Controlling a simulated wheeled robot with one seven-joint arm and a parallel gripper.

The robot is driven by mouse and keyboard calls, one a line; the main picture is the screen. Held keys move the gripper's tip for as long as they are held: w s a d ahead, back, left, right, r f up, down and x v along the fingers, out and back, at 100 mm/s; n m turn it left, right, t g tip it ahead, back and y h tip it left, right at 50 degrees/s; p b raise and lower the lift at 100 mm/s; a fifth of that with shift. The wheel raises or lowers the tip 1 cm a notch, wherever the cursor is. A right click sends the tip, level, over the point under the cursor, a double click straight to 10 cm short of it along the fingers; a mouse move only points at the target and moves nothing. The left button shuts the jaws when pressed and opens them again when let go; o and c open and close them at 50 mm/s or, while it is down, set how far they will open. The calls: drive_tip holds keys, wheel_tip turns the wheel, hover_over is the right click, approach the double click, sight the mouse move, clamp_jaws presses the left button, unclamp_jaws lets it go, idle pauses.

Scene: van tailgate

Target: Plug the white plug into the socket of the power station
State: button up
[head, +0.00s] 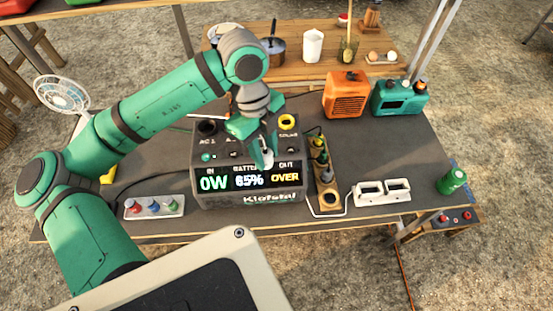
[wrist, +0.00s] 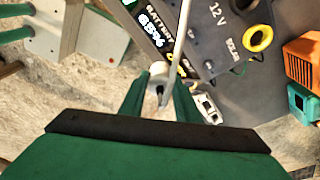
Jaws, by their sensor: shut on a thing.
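The white plug (head: 266,159) is held in my gripper (head: 260,150), in front of the power station's upper front edge and overlapping its display in the head view. In the wrist view the plug (wrist: 158,72) sits between the fingertips (wrist: 160,98), with a pale cable running up from it. The dark power station (head: 222,190) stands on the table.
A wooden strip with several plugs (head: 326,194) stands just right of the station. A strip with coloured knobs (head: 153,207) lies left, a white double frame (head: 383,192) and green can (head: 452,181) right. An orange box (head: 345,95) and green radio (head: 399,97) stand behind.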

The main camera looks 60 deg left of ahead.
drive_tip(key=s+a, duration=0.4)
drive_tip(key=a, duration=0.7)
drive_tip(key=s+a, duration=0.4)
drive_tip(key=a, duration=0.8)
drive_tip(key=shift+s, duration=0.4)
